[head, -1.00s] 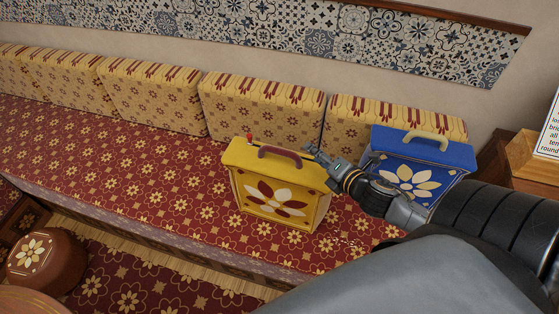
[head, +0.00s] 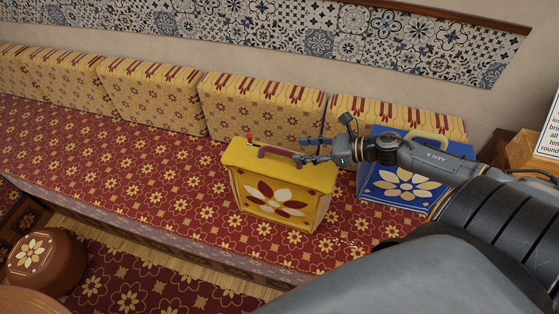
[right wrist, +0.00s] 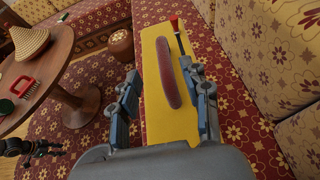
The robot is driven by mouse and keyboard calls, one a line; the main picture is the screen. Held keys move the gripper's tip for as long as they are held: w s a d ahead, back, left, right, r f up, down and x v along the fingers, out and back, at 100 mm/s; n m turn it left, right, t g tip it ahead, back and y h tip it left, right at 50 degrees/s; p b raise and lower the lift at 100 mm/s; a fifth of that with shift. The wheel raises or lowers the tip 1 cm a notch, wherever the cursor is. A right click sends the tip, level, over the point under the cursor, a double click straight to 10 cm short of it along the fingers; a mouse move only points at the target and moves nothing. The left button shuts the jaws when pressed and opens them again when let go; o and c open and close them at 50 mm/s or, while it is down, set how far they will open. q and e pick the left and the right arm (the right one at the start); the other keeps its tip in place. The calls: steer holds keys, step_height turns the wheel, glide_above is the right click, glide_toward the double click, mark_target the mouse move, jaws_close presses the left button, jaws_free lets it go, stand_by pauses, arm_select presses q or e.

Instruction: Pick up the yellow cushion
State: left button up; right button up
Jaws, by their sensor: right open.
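The yellow cushion (head: 255,203) stands upright on the red patterned bench, with a red and cream flower on its front and a dark red handle (head: 275,152) on top. My right gripper (head: 307,150) is open at the right end of that handle. In the right wrist view, the handle (right wrist: 168,75) runs up from between the open fingers (right wrist: 165,108), nearer the right finger, and nothing is gripped. A dark jointed part at the lower left of that view looks like my left gripper (right wrist: 38,149); its jaw opening is unclear.
A blue cushion (head: 455,160) stands just right, partly behind my right arm. Patterned back cushions (head: 262,105) line the wall. A round table (right wrist: 62,75) and brown stool (head: 45,262) stand off the bench.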

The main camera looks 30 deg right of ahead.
mark_target(286, 151)
steer(key=shift+x, duration=1.75)
steer(key=shift+w+a+f+p, duration=0.2)
steer(key=shift+w+a+p, duration=0.05)
steer(key=shift+w+p, duration=0.3)
steer(key=x, duration=0.2)
steer(key=p+x, duration=0.1)
steer(key=x, duration=0.1)
steer(key=shift+s+d+f, duration=0.1)
steer(key=shift+d+f, duration=0.05)
steer(key=shift+f, duration=0.25)
jaws_close()
steer(key=shift+r, duration=0.1)
